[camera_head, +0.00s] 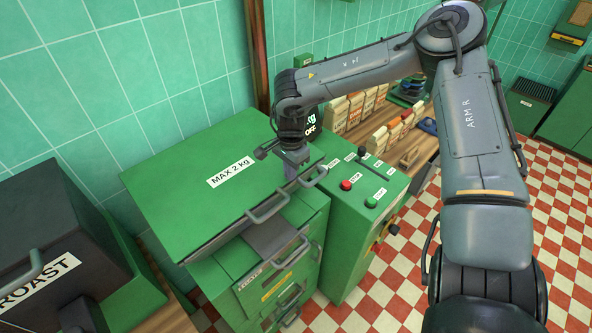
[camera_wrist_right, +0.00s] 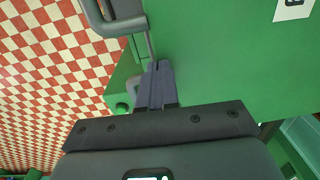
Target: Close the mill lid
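The green mill lid (camera_head: 190,215), labelled "MAX 2 kg", lies across the top of the green mill body (camera_head: 225,275). I cannot tell whether it sits fully flush. A grey handle (camera_head: 268,208) is on its front edge; a handle also shows at the top of the right wrist view (camera_wrist_right: 118,22). My right gripper (camera_head: 296,170) points down at the lid's right front corner. In the right wrist view its two fingers (camera_wrist_right: 157,82) are together over the lid edge, with nothing visible between them. I cannot tell whether they touch the lid. My left gripper is not in view.
A green control cabinet (camera_head: 345,240) with red and green buttons stands right of the mill. A dark box labelled "ROAST" (camera_head: 45,240) is at the left. A wooden shelf behind holds several small bags (camera_head: 355,108). The checkered floor (camera_head: 545,240) at the right is clear.

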